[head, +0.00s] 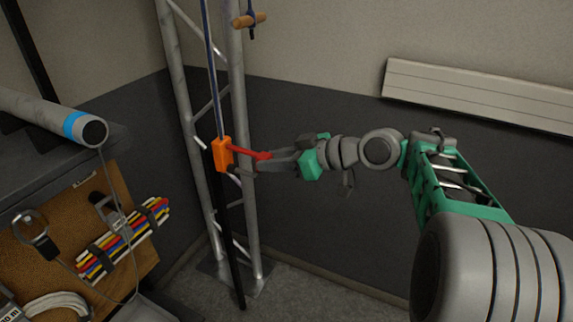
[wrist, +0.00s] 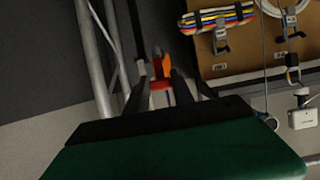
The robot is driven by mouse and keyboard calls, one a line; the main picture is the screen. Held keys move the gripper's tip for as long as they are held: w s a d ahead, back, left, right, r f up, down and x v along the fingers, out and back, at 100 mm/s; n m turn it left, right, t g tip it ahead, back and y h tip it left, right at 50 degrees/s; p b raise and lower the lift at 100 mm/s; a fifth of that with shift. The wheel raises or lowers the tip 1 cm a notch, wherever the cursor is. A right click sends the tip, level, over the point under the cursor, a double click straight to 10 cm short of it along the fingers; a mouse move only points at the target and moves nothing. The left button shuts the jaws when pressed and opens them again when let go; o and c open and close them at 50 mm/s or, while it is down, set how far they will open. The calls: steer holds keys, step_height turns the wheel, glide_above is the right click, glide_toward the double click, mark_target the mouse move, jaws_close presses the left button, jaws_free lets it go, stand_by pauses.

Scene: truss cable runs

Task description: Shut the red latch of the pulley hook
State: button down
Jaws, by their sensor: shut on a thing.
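The pulley hook's orange body (head: 222,154) hangs on a blue rope (head: 211,70) beside the metal truss (head: 238,100). Its red latch (head: 245,153) sticks out sideways to the right, away from the body. My gripper (head: 266,161) is shut on the outer end of the red latch. In the wrist view, the red latch (wrist: 159,84) shows between the two dark fingers of my gripper (wrist: 161,88), with the orange body (wrist: 167,66) just beyond. The fingers hide part of the latch, and the hook's inner side cannot be made out.
A wooden toggle (head: 249,20) hangs on a cord above right of the hook. A brown board (head: 75,215) with coloured cable bundles (head: 125,240) stands at left, below a grey tube (head: 45,112). A white panel (head: 480,95) is on the right wall.

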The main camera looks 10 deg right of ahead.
steer(key=shift+s+f, duration=0.1)
steer(key=shift+f, duration=0.65)
steer(key=c, duration=1.5)
jaws_free()
steer(key=shift+o, duration=0.7)
steer(key=shift+a, duration=0.15)
steer(key=shift+o, duration=1.4)
steer(key=shift+r, duration=0.25)
steer(key=shift+r, duration=0.1)
steer(key=p+v, duration=0.3)
steer(key=v, duration=0.4)
steer(key=shift+d, duration=0.4)
steer(key=shift+s, duration=0.1)
